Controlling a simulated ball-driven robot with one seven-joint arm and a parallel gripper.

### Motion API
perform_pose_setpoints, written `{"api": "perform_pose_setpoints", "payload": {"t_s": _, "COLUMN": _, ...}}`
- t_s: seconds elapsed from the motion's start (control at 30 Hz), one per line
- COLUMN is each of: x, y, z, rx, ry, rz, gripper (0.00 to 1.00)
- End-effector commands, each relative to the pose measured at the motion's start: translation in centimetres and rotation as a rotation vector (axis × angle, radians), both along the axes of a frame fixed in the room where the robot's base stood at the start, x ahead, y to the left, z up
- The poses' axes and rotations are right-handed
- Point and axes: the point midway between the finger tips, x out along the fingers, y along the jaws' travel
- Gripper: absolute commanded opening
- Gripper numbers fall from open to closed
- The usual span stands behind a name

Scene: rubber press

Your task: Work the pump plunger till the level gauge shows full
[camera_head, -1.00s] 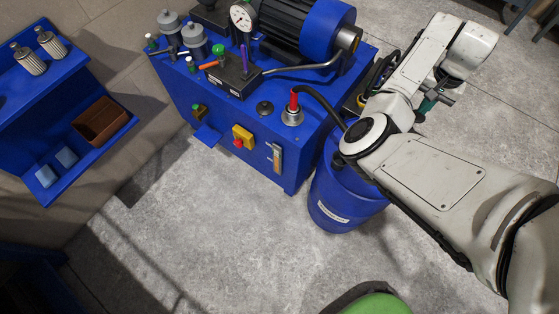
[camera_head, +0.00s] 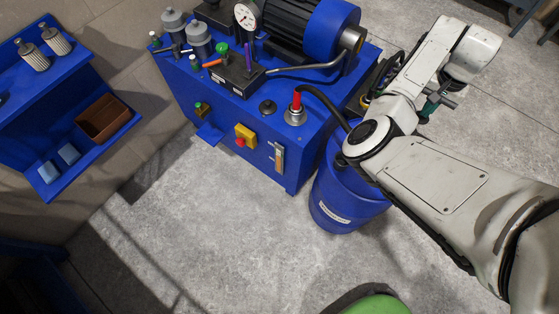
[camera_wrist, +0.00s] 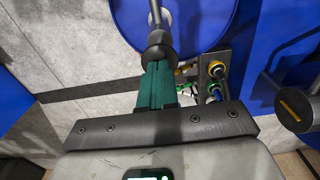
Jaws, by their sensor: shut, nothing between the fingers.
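The blue drum (camera_head: 335,205) with a white label stands at the tank's right front corner. In the wrist view, a round blue surface (camera_wrist: 195,20) lies behind a grey rod (camera_wrist: 154,12) with a dark knob (camera_wrist: 158,44), which looks like the plunger. My gripper (camera_wrist: 157,68) has its green fingers together, empty, in line with the knob. I cannot tell whether they touch it. In the head view, my gripper (camera_head: 430,104) is partly hidden by my arm, and the plunger does not show. The level gauge (camera_head: 278,158) is on the tank's front; its reading is too small to tell.
The blue tank (camera_head: 225,110) carries a motor (camera_head: 300,28), a dial and levers. A red-handled hose fitting (camera_head: 296,106) sits on its top. A blue shelf (camera_head: 75,165) stands at left. A green object (camera_head: 378,308) is at the bottom edge. The middle floor is clear.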

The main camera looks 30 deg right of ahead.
Motion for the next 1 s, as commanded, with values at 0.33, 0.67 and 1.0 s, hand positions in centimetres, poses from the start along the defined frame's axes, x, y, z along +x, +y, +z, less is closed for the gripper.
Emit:
{"api": "perform_pose_setpoints", "payload": {"t_s": 0.33, "x": 0.0, "y": 0.0, "z": -2.4, "rx": 0.001, "ry": 0.001, "rz": 0.0, "gripper": 0.0}}
{"api": "perform_pose_setpoints", "payload": {"t_s": 0.67, "x": 0.0, "y": 0.0, "z": -4.6, "rx": 0.001, "ry": 0.0, "rz": 0.001, "gripper": 0.0}}
{"api": "perform_pose_setpoints", "payload": {"t_s": 1.0, "x": 0.0, "y": 0.0, "z": -5.8, "rx": 0.002, "ry": 0.001, "rz": 0.0, "gripper": 0.0}}
